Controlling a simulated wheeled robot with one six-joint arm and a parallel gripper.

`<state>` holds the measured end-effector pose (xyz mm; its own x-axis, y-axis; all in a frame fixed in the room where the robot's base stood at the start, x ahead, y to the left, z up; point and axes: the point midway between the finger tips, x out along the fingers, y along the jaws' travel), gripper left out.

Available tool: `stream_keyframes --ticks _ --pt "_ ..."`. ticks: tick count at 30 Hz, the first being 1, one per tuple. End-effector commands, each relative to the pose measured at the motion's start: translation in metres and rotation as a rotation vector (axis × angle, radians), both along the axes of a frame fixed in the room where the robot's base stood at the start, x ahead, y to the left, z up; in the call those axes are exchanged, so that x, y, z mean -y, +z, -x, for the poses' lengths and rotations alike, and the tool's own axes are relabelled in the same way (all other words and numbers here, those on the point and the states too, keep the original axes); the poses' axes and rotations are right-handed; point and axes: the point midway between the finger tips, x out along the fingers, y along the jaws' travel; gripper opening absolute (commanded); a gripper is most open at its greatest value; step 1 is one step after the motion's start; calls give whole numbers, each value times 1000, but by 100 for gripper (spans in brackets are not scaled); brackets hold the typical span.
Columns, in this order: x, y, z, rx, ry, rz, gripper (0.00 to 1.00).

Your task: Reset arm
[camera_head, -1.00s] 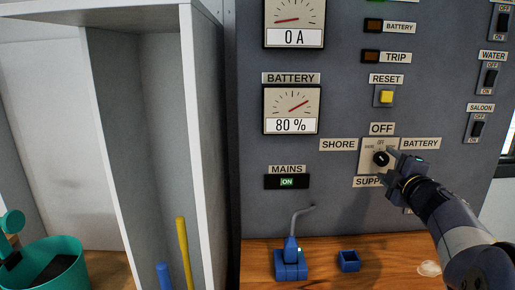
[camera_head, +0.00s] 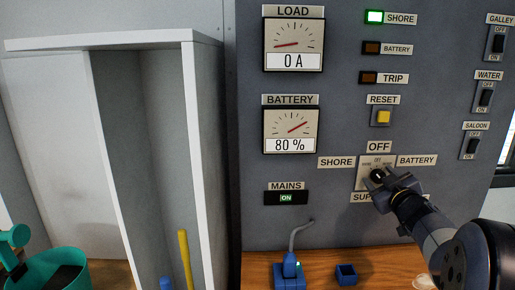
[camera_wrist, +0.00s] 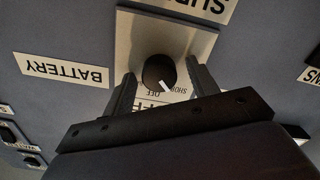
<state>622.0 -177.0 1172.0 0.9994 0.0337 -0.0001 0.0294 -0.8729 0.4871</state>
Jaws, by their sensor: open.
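My gripper (camera_head: 382,182) is at the rotary supply switch on the grey panel. In the wrist view my gripper (camera_wrist: 160,88) is open, with one finger on each side of the round black knob (camera_wrist: 158,72) and a gap beside it. The knob's white pointer mark lies near the SHORE and OFF lettering; its exact setting is hard to tell. In the head view the knob's plate (camera_head: 363,172) is partly hidden by my gripper. Labels OFF, SHORE and BATTERY surround it.
The panel also carries a yellow RESET button (camera_head: 383,117), a lit green SHORE lamp (camera_head: 375,17), dials and toggle switches (camera_head: 485,98). A blue plug (camera_head: 289,268) and a small blue box (camera_head: 346,274) stand on the wooden counter below. A white shelf unit (camera_head: 205,150) stands at left.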

Motion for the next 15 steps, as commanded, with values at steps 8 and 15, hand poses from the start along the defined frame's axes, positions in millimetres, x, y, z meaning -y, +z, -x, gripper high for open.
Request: stream_keyframes --ticks 8,15 --pt "1 2 0 -10 -1 -275 56" --pt "1 2 0 -17 0 -504 56"
